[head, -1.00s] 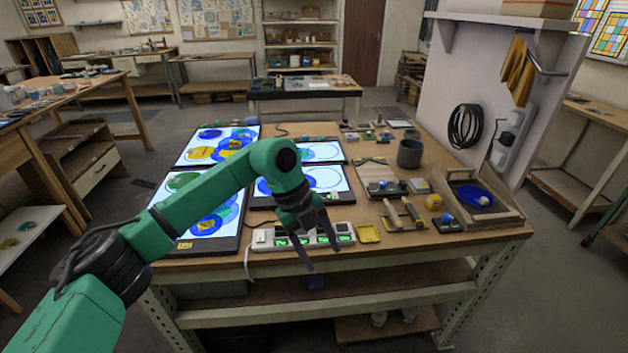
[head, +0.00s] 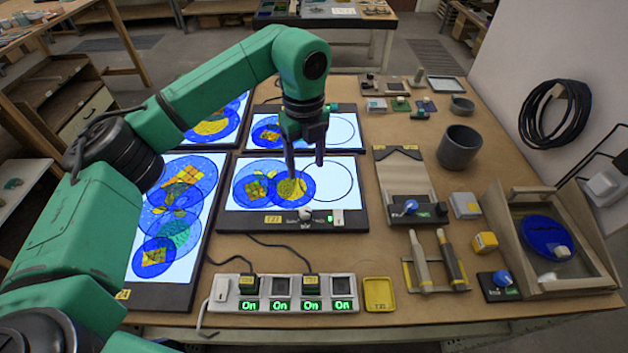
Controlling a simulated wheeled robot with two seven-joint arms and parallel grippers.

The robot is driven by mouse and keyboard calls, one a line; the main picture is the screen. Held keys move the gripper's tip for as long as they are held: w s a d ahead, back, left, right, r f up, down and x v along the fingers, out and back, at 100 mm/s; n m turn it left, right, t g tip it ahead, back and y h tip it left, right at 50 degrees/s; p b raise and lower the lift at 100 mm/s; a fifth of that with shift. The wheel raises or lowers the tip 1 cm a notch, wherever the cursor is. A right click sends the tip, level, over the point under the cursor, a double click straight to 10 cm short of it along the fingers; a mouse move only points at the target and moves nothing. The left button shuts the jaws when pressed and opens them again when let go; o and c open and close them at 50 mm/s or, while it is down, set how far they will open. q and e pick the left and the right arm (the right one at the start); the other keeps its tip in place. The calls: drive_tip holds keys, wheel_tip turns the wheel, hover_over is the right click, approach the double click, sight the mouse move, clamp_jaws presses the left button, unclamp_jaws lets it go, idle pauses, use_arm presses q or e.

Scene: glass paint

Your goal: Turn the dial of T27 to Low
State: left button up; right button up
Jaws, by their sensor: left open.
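A lit light panel (head: 345,172) with a dark frame lies at the middle of the bench, with blue and yellow glass discs on it. Its front edge carries a yellow label (head: 273,218), too small to read surely; it may be T27. A small pale dial (head: 305,214) sits right of the label, with a switch (head: 338,216) beside it. The dial's setting cannot be read. My left gripper (head: 306,165) is open and empty, pointing down over this panel, behind the dial and apart from it. My right gripper is out of view.
A power strip (head: 230,296) with several green "On" displays lies in front. A yellow tray (head: 379,294) is beside it. Other lit panels (head: 150,225) lie left and behind. A grey cup (head: 459,147), tools and a wooden tray (head: 574,286) fill the right side.

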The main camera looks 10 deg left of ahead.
use_arm(q)
drive_tip(key=p, duration=0.2)
approach(305, 210)
drive_tip(key=shift+s+f, duration=0.2)
drive_tip(key=shift+s, duration=0.5)
drive_tip(key=f, duration=0.2)
drive_tip(key=w+f+p, duration=0.1)
drive_tip(key=f, duration=0.2)
wheel_tip(305, 210, down, 3)
drive_tip(key=shift+w+r+p, duration=0.1)
drive_tip(key=shift+w+p, duration=0.05)
drive_tip(key=shift+p, duration=0.35)
drive_tip(key=shift+f, duration=0.25)
drive_tip(key=shift+c, duration=0.9)
clamp_jaws()
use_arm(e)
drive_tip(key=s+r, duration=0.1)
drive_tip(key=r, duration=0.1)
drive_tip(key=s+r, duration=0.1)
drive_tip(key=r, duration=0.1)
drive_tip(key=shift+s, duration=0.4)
